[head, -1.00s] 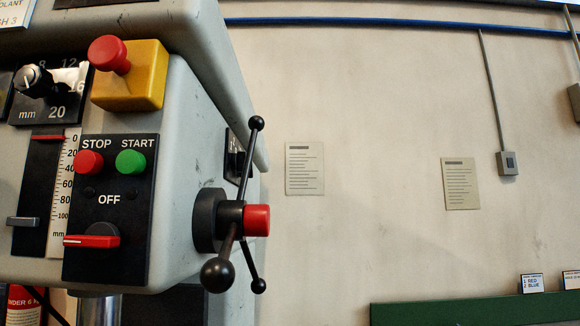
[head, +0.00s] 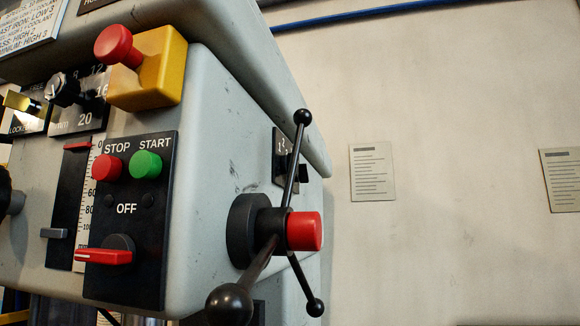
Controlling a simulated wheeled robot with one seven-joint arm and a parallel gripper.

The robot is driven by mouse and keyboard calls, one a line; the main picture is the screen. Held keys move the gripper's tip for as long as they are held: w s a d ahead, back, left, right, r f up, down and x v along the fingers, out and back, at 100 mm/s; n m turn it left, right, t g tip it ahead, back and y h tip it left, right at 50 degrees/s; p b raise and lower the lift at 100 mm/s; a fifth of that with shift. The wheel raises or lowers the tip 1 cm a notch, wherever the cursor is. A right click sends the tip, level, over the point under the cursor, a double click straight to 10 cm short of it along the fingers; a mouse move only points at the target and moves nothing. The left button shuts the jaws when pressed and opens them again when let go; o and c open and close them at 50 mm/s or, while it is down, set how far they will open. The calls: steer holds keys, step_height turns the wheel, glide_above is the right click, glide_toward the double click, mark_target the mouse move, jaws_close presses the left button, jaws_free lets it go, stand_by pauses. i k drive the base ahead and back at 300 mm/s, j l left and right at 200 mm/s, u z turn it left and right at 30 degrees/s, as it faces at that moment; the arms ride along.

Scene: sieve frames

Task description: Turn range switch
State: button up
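A grey drill-press-like machine head (head: 225,120) fills the left and middle of the head view. On its right side face is a small black plate (head: 279,146) with white digits, "1" and "2" among them, and a dark knob (head: 303,172) at its edge. A black spoke of the handwheel partly hides this plate, so the knob's setting cannot be read. On the front panel, a red-handled rotary switch (head: 104,256) lies under the word OFF, its handle pointing left. No label reading "range" is legible. My gripper is not in view.
The handwheel hub (head: 305,231) with ball-ended spokes juts out at right, near the side plate. A yellow box with a red mushroom button (head: 118,45), a red STOP button (head: 111,168) and a green START button (head: 146,165) are on the front. Open room lies before the wall.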

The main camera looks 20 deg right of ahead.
mark_target(303, 176)
steer(key=i+l+z, duration=0.1)
steer(key=z, duration=0.3)
steer(key=i+z, duration=0.15)
steer(key=z, duration=0.25)
steer(key=i+l+z, duration=0.15)
steer(key=z, duration=0.3)
steer(key=i+l+z, duration=0.1)
steer(key=z, duration=0.4)
steer(key=i+z, duration=0.2)
steer(key=z, duration=0.25)
steer(key=i+l+z, duration=0.2)
steer(key=i, duration=0.6)
steer(key=i+u, duration=0.2)
steer(key=u, duration=0.85)
